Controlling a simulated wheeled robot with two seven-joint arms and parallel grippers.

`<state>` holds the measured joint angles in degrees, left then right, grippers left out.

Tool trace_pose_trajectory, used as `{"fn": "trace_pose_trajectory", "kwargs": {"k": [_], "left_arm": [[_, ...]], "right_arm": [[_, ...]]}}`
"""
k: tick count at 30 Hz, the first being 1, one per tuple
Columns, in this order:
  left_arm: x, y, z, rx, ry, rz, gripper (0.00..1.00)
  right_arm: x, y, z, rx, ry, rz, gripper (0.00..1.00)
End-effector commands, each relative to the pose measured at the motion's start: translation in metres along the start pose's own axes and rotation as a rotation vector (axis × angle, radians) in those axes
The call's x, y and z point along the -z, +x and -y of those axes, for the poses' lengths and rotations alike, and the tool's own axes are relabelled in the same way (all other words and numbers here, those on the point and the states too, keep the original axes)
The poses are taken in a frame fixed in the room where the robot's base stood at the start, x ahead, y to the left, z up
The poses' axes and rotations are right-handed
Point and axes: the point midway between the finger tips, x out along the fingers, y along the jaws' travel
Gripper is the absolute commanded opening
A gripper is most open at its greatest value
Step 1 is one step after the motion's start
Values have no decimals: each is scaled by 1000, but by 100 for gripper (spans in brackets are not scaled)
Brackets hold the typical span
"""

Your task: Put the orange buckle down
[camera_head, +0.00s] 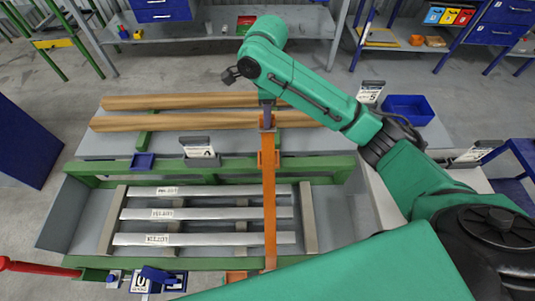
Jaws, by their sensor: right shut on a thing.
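My right gripper (267,118) points down at the upper middle, at the end of the green arm that comes in from the right. It is shut on an orange piece at the top of the orange strap, which I take to be the orange buckle (266,125). The orange strap (269,205) runs down from there across the metal bars to the front edge of the runout table (80,215). A wider orange fitting (268,159) shows on the strap at the green rail. The gripper partly hides the buckle. My left gripper is not in view.
Several labelled metal bars (215,213) lie on the table. Behind the green rail (115,168) lie long wooden pieces (170,121), with a label stand (198,150) and blue trays (143,161), (408,107) nearby. A red handle (40,267) is at lower left.

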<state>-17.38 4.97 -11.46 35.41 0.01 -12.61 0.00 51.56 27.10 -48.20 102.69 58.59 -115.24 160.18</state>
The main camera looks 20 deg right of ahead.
Motion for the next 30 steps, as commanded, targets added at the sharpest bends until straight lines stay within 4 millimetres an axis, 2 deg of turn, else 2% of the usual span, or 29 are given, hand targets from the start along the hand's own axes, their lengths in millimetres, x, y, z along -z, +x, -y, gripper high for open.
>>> {"fn": "trace_pose_trajectory", "kwargs": {"k": [1,2,9,18,21,30], "left_arm": [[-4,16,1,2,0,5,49],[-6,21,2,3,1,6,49],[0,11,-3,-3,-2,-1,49],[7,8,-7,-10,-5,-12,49],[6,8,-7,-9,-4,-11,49],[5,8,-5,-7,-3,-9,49]], "right_arm": [[-1,28,-2,-10,-1,1,0],[-1,39,-2,-9,-1,1,0],[2,106,-1,-3,-1,-5,0],[1,163,-1,-2,-4,-3,0],[1,175,0,1,-4,-2,0],[0,178,0,1,-4,0,0]]}}
